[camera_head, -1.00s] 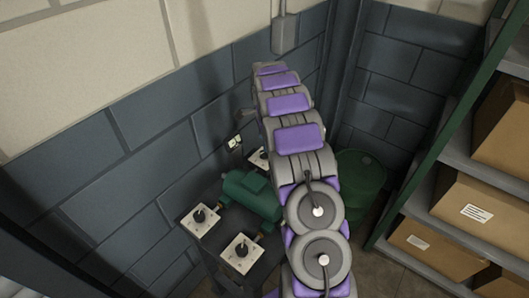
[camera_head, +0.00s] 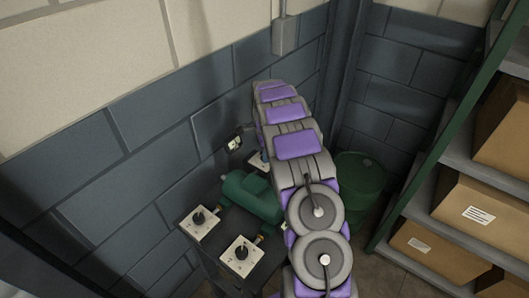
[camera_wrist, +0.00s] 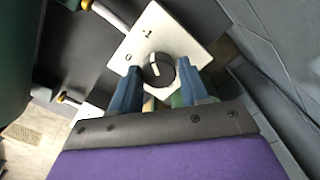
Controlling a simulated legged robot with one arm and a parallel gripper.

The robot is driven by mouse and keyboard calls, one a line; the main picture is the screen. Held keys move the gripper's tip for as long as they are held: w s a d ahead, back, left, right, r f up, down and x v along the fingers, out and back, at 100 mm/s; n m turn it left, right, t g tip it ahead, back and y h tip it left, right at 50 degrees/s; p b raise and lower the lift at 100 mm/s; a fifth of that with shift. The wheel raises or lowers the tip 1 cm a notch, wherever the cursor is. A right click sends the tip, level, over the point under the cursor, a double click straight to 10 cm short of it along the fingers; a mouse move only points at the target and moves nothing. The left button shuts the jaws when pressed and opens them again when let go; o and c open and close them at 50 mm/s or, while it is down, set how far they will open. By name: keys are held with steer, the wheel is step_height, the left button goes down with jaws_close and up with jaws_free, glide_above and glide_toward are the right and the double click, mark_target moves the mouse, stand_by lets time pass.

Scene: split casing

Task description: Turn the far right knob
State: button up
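In the wrist view a round black knob (camera_wrist: 158,71) with a white pointer line sits on a white plate (camera_wrist: 170,28) marked 1 and 0. The line points roughly towards the plate's 1 side. My gripper (camera_wrist: 158,66) is open, its two blue fingers on either side of the knob, with small gaps seeming to show. In the head view my arm hides the gripper. Two knobs, the left knob (camera_head: 199,217) and the near knob (camera_head: 241,251), are in plain sight. A far white plate (camera_head: 258,161) is partly hidden behind my arm.
A green motor-like casing (camera_head: 250,195) lies between the knob plates, against my arm in the picture. A green drum (camera_head: 359,178) stands in the corner. A shelf with cardboard boxes (camera_head: 477,212) is on the right. The block wall (camera_head: 130,150) is close behind.

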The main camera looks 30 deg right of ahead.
steer(key=c, duration=0.6)
steer(key=shift+c, duration=0.2)
steer(key=shift+r+n, duration=0.1)
steer(key=shift+n, duration=0.2)
